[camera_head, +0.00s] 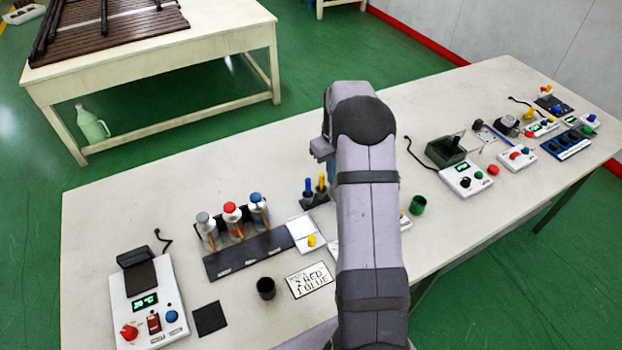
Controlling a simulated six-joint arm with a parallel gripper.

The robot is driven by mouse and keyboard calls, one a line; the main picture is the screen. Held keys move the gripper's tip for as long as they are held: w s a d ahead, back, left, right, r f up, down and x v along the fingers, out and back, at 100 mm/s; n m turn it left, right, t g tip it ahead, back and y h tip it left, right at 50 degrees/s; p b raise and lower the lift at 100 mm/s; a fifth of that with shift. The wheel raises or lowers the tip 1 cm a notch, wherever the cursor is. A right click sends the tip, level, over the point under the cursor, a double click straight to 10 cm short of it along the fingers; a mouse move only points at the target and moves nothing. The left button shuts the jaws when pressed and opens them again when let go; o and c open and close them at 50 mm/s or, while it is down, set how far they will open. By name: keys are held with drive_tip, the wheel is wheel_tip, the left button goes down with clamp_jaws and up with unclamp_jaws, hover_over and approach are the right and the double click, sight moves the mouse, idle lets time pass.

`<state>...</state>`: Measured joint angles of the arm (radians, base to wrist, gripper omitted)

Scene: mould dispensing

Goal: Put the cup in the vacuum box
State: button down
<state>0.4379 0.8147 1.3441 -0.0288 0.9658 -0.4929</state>
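A small dark cup (266,288) stands upright on the near left part of the table, left of a written card. A green cup-like container (418,204) stands right of my arm. I cannot tell which one the task means. A dark green box (446,152) with a white control panel (468,179) stands farther right and looks like the vacuum box; whether its top is open is unclear. My gripper (322,151) is mostly hidden behind my arm, over the middle of the table. Its fingers do not show clearly, and both cups are apart from it.
Several capped bottles (231,219) stand in a dark rack behind the dark cup. A heater-like device (148,305) and a black pad (210,318) are at left. The card (310,280) lies beside the dark cup. More panels and a blue tray (567,144) fill the right end.

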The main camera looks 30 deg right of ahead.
drive_tip(key=shift+n, duration=0.8)
drive_tip(key=d, duration=0.3)
drive_tip(key=d+f, duration=0.1)
drive_tip(key=d, duration=0.1)
drive_tip(key=shift+s+d+p, duration=0.15)
drive_tip(key=shift+s+p, duration=0.05)
drive_tip(key=shift+p, duration=0.2)
drive_tip(key=shift+f, duration=0.1)
drive_tip(key=shift+f+b, duration=2.75)
drive_tip(key=shift+f, duration=1.35)
drive_tip(key=shift+f, duration=0.3)
drive_tip(key=c, duration=1.9)
unclamp_jaws()
drive_tip(key=shift+r, duration=0.1)
